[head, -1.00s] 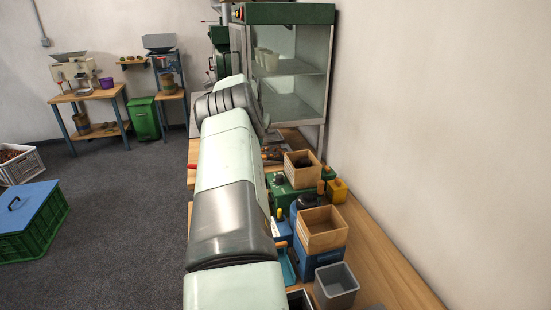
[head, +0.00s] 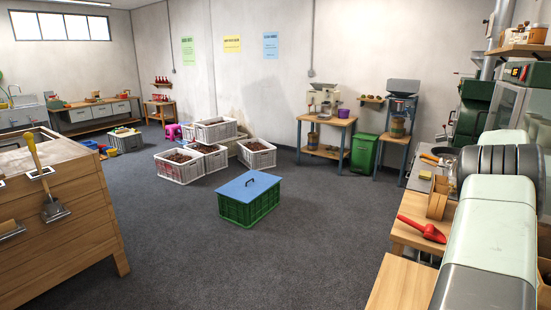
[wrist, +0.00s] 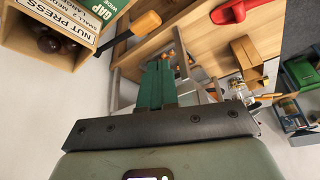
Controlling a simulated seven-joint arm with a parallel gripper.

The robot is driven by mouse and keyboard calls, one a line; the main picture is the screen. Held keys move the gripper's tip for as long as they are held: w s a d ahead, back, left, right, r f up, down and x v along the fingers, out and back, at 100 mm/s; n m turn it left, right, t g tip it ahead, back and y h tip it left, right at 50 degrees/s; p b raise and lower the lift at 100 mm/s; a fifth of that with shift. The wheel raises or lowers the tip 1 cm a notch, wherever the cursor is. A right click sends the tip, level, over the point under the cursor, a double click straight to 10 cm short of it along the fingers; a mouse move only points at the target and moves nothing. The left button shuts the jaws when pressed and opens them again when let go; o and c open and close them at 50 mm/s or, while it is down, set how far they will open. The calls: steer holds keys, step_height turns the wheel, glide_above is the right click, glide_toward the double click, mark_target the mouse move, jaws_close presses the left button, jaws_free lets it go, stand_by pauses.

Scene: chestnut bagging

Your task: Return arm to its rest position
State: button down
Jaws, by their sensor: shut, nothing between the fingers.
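My gripper shows in the wrist view, its two green fingers (wrist: 160,84) pressed together with nothing between them. They point toward a wooden worktop and a grey metal frame, and I see them touching nothing. In the head view my pale arm reaches along the right edge of the picture, beside the bench. My gripper itself is not visible in the head view.
In the wrist view, a wooden box (wrist: 32,42) labelled "NUT PRESS" with dark nuts is close at upper left. A red scoop (head: 422,229) lies on the bench left of my arm. A blue-lidded green crate (head: 249,206) stands on the open floor.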

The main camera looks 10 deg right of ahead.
steer(key=w+a+r+n+t+y, duration=0.1)
steer(key=w+a+r+n, duration=0.15)
steer(key=a+r, duration=0.85)
steer(key=w+a+r+n+t, duration=0.1)
steer(key=w+a+r+n, duration=0.15)
steer(key=a+r, duration=0.85)
steer(key=s+a+r+n+t+y, duration=0.1)
steer(key=s+a+n, duration=0.15)
steer(key=a, duration=0.85)
steer(key=s+a+n+y, duration=0.1)
steer(key=s+a+n, duration=0.15)
steer(key=a, duration=0.85)
steer(key=s+a+f+n, duration=0.2)
steer(key=s+a, duration=0.7)
steer(key=s, duration=0.1)
steer(key=s+a+f+n+t+y, duration=0.1)
steer(key=s+a+f+n, duration=0.2)
steer(key=s+a, duration=0.6)
steer(key=shift+s, duration=1.1)
